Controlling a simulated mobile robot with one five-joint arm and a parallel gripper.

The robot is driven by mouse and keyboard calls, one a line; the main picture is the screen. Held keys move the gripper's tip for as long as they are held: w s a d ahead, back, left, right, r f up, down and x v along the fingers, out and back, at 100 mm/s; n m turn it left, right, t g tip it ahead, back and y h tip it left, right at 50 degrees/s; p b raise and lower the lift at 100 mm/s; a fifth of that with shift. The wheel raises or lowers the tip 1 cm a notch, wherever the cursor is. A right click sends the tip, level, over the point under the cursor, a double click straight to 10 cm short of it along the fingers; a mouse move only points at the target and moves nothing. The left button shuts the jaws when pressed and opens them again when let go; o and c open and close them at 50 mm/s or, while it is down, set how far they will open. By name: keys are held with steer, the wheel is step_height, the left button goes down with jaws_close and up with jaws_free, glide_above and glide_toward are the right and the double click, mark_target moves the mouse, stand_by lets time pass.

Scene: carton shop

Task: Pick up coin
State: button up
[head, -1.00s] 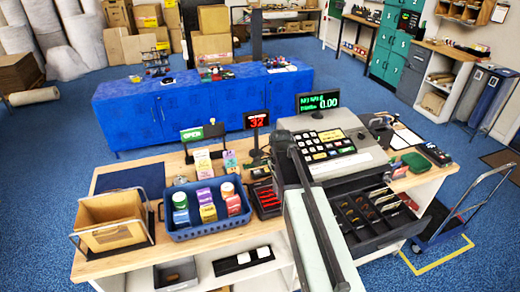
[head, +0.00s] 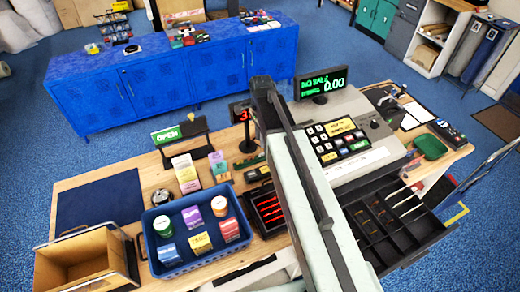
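I cannot make out a separate coin in the head view. The cash register (head: 352,165) stands on the wooden counter with its dark drawer (head: 405,243) pulled open at the front right. Small brownish and pale items lie in the drawer's compartments, too small to tell which are coins. My arm's pale link crosses the middle of the view from the bottom edge up past the register's left side, and hides part of the register and drawer. My gripper does not show.
A blue basket (head: 152,259) of small boxes and round tubs stands on the counter left of my arm. An open carton (head: 72,270) is at far left. A dark tray with red items (head: 268,208) lies beside the basket. A blue cabinet (head: 160,88) stands behind, across open floor.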

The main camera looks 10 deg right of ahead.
mark_target(260, 156)
step_height(260, 156, down, 3)
steer(key=b, duration=0.2)
steer(key=shift+w+a+b, duration=0.1)
steer(key=shift+b, duration=0.3)
steer(key=shift+r, duration=0.1)
steer(key=f+b, duration=0.5)
steer(key=shift+d+f, duration=0.15)
steer(key=shift+d, duration=0.1)
jaws_close()
